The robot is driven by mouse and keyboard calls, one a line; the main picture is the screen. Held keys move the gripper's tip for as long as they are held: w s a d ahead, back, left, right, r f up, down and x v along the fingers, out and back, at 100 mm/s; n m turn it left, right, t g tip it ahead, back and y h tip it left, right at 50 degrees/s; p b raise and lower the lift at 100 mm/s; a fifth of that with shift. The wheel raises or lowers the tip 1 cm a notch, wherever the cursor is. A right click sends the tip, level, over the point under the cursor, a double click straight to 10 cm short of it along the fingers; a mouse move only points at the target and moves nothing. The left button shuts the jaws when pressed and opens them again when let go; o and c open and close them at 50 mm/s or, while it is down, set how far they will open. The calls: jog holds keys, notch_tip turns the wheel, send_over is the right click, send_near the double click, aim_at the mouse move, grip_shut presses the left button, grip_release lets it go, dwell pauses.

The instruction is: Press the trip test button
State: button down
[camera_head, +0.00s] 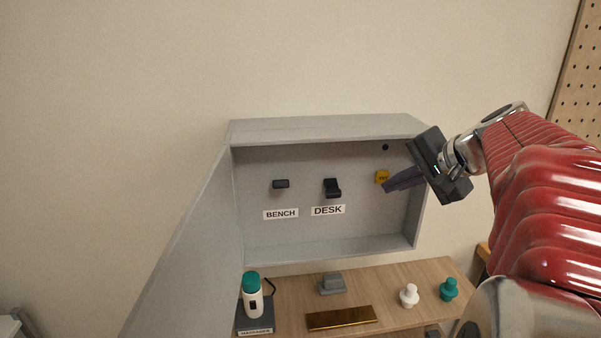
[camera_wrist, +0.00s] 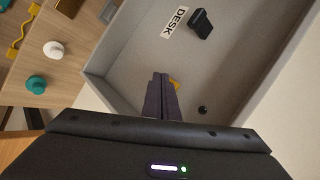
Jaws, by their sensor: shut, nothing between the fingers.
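The trip test button is a small yellow block (camera_head: 382,176) on the back wall of an open grey wall box (camera_head: 330,130), right of the DESK switch. My gripper (camera_head: 388,188) is shut and empty, its dark fingers pointing at the yellow block from the right. In the wrist view the fingertips (camera_wrist: 160,76) overlap the yellow block (camera_wrist: 175,84) and hide most of it. I cannot tell whether they touch it. The black DESK switch (camera_head: 332,188) and the BENCH switch (camera_head: 281,184) sit further left, above their labels.
The box door (camera_head: 185,250) hangs open at the left. A small black round spot (camera_head: 385,147) is above the yellow block. Below, a wooden table (camera_head: 285,290) bears a white-and-teal bottle (camera_head: 252,298), a brass bar (camera_head: 340,318), and white (camera_head: 409,296) and teal (camera_head: 448,290) knobbed pieces.

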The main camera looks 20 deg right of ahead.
jog(key=s, duration=0.2)
jog(key=s+a, duration=0.1)
jog(key=s, duration=0.2)
jog(key=shift+a, duration=0.2)
dwell(0.4)
jog(key=shift+w, duration=0.1)
dwell(0.4)
